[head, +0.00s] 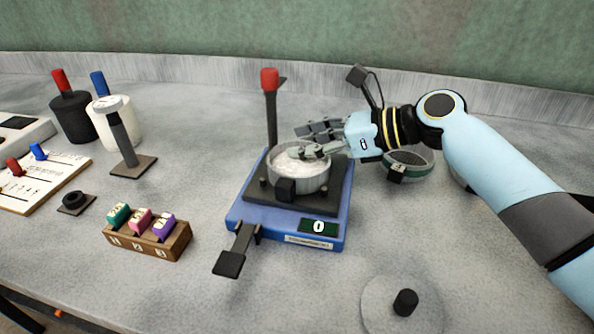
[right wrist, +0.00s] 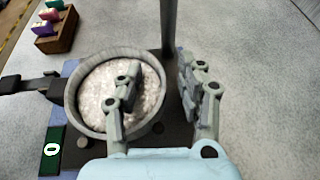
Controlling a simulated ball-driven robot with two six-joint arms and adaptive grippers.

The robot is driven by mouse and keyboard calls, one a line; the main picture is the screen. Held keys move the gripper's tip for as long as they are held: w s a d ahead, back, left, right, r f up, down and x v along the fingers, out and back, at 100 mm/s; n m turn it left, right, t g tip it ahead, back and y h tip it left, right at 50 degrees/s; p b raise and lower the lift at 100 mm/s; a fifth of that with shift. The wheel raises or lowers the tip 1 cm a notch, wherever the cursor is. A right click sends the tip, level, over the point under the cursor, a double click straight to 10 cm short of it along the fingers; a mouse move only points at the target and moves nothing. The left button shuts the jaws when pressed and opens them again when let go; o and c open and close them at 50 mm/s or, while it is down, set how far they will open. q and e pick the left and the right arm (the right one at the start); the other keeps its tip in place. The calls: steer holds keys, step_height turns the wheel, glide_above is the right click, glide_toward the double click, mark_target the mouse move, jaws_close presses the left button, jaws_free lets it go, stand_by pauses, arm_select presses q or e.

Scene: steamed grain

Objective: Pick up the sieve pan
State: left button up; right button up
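A round grey pan (head: 299,182) full of pale grain sits on the black plate of a blue scale (head: 240,212); a dark block sticks out from its front. The pan also shows in the right wrist view (right wrist: 88,122). My right gripper (head: 322,140) is at the pan's right rim. In the right wrist view the gripper (right wrist: 160,80) has its fingers apart, one over the grain inside the pan and one outside, with the rim between them. I cannot tell whether either finger touches the rim. My left gripper is not in view.
A red-topped post (head: 270,100) rises behind the pan. A green-banded round vessel (head: 412,165) stands right of the scale, partly behind my right arm. A wooden block holder (head: 150,243) stands left. A disc with a black knob (head: 405,302) lies front right.

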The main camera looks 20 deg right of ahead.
steer(key=c, duration=0.8)
steer(key=shift+r, duration=0.15)
